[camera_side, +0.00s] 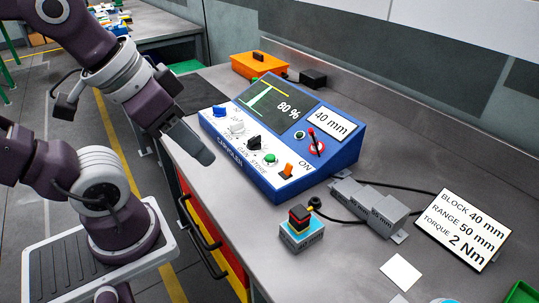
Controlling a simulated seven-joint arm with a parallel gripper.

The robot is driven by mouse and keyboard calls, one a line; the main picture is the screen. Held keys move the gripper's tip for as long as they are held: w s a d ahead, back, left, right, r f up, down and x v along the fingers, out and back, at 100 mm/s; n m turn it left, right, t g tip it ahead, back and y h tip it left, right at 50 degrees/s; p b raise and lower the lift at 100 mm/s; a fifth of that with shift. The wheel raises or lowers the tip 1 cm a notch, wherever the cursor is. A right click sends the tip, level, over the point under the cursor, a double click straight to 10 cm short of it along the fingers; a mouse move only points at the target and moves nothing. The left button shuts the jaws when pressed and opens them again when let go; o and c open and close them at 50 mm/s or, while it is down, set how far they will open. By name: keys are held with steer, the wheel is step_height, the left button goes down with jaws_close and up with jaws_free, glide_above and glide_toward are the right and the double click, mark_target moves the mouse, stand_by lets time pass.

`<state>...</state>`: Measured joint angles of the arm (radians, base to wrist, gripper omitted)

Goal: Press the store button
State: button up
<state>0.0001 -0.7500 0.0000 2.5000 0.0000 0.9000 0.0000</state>
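A blue ultrasonic-style console (318,165) with a sloping front stands on the grey bench. The word STORE is printed on its white lower panel, close to a green button (270,158). That button sits between a black knob (254,143) and an orange switch (288,169) near the word ON. My gripper (205,156) points down toward the right, in front of the console's left part. It appears apart from the green button, to its left in the picture. Its fingers show as one grey form, so any gap between them is hidden. No object shows in it.
A red toggle (316,142) and a 40 mm label sit right of the screen (275,103). A small block with a coloured top (301,228), a grey stepped block (370,206) and a sign (464,230) are in front and right. An orange case (259,66) stands behind.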

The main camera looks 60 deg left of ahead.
jaws_close()
stand_by(1.5)
